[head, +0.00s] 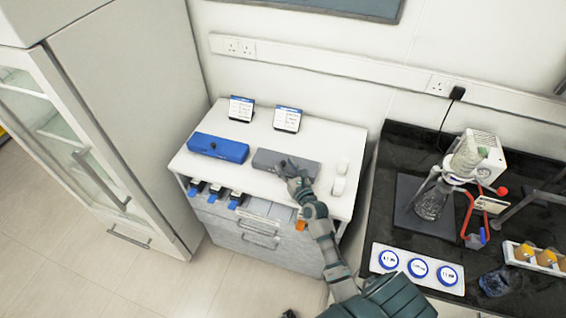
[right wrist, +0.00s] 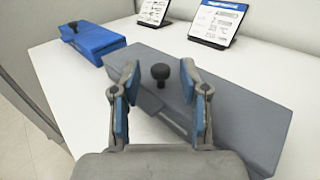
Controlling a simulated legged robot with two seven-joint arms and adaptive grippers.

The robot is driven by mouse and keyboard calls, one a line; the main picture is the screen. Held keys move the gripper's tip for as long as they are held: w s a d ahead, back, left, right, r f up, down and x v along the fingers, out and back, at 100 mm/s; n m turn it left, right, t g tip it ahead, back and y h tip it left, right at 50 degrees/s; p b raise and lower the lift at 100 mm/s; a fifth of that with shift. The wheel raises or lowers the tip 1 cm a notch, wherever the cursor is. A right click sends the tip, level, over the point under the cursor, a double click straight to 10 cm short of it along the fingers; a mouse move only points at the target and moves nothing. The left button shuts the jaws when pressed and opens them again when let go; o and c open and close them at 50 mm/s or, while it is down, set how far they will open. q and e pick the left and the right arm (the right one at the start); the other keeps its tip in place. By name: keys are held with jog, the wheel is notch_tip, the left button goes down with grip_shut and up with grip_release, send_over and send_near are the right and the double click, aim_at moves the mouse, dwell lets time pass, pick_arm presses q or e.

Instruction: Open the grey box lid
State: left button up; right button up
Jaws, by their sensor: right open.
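The grey box (head: 304,168) lies on the white cabinet top, to the right of the blue box. Its lid looks closed, and a dark round knob (right wrist: 160,74) stands up from it in the right wrist view. The grey box also fills the middle and right of that view (right wrist: 240,118). My right gripper (head: 286,170) reaches over the front of the grey box. In the right wrist view its two blue-padded fingers (right wrist: 162,100) are spread apart, with the knob showing between and beyond them; it holds nothing.
A blue box (head: 218,149) with a dark knob sits to the left. Two small display cards (head: 287,119) stand behind the boxes. White cylinders (head: 340,177) stand right of the grey box. A black bench (head: 400,150) with glassware is further right.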

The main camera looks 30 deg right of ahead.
jog(key=shift+w+d, duration=0.2)
jog(key=shift+w, duration=0.95)
jog(key=shift+a, duration=0.1)
grip_shut()
